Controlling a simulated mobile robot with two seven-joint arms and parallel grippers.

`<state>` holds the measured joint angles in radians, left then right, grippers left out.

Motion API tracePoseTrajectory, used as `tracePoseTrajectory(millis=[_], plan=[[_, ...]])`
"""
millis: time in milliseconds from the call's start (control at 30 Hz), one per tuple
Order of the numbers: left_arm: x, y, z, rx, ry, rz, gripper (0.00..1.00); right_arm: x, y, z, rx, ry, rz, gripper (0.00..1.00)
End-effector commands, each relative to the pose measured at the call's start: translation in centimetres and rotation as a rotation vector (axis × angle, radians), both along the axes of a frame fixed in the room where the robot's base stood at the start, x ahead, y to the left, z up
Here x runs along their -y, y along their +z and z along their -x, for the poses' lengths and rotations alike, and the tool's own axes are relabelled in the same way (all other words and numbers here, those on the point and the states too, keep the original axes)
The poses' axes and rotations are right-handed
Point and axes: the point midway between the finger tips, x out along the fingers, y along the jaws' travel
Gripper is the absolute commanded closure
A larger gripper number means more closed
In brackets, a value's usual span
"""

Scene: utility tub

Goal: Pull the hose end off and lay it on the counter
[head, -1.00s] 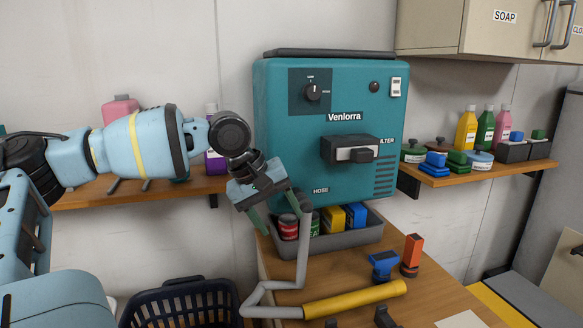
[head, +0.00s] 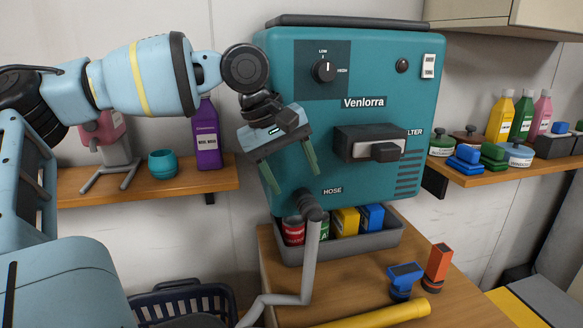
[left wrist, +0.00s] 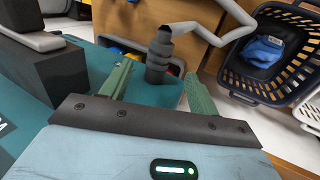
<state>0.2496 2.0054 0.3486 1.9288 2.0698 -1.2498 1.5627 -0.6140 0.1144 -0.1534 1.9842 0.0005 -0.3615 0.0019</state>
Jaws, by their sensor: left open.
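The dark grey hose end (head: 313,208) sits at the lower front of the teal Venlorra unit (head: 300,120), just below its HOSE label. A lighter grey hose (head: 308,262) runs down from it towards the counter. My left gripper (head: 294,182) is open and empty, its two green fingers pointing down just above the hose end in the head view. In the left wrist view the hose end (left wrist: 160,55) shows between and a little beyond the fingertips, apart from both. The wooden counter (head: 355,285) is below. My right gripper is not in view.
A grey tray (head: 375,243) with tins and boxes stands under the unit. A blue-topped tool (head: 402,281), an orange item (head: 437,263) and a yellow tube (head: 380,317) are on the counter. A dark basket (head: 185,303) stands at the lower left.

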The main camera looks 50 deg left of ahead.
Motion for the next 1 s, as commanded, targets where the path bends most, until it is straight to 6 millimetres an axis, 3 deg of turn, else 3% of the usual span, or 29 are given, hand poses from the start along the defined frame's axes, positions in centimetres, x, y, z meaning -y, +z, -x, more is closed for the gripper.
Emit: tracePoseTrajectory(millis=[500, 967, 1000], plan=[[1.1, -6.2, -2.2, -0.004, -0.001, 0.0, 0.39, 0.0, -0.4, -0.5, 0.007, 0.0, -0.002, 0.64], [1.3, -7.0, -2.5, 0.0, 0.0, 0.0, 0.39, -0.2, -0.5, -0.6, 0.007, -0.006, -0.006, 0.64], [1.3, -7.0, -2.5, 0.0, 0.0, 0.0, 0.44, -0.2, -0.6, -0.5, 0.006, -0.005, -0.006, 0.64]])
